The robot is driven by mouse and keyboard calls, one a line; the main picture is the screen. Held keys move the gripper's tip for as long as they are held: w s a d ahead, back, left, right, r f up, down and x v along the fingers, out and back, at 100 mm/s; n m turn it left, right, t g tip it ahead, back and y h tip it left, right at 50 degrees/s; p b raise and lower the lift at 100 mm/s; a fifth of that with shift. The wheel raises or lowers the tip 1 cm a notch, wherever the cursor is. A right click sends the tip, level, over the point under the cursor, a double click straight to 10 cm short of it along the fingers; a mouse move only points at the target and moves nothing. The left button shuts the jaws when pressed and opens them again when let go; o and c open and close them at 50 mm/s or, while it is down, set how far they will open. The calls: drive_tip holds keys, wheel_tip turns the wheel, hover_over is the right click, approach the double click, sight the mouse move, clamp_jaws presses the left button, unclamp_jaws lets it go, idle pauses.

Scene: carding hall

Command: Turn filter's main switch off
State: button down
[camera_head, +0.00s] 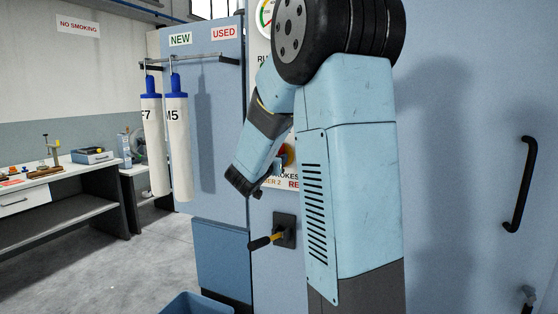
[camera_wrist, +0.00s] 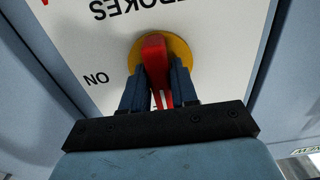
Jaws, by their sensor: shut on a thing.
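The main switch has a red handle (camera_wrist: 155,52) on a round yellow disc (camera_wrist: 183,48), set in a white label panel (camera_wrist: 225,40). In the wrist view, an upside-down "ON" is printed at the left of the switch. My gripper (camera_wrist: 157,72) has one dark finger on each side of the handle and is shut on it. The handle stands roughly upright in that view.
Below the switch, a lever with a black grip (camera_head: 260,242) sticks out from a dark plate (camera_head: 284,230). Two white filter sleeves (camera_head: 178,145) hang from a rail at left. A blue bin (camera_head: 197,304) stands on the floor. A workbench (camera_head: 75,177) is far left, with open floor before it.

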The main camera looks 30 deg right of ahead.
drive_tip(key=shift+a, duration=0.1)
idle(0.4)
drive_tip(key=c, duration=1)
unclamp_jaws()
drive_tip(key=shift+o, duration=0.2)
drive_tip(key=v, duration=1.3)
drive_tip(key=shift+s+a, duration=0.2)
drive_tip(key=shift+a, duration=0.1)
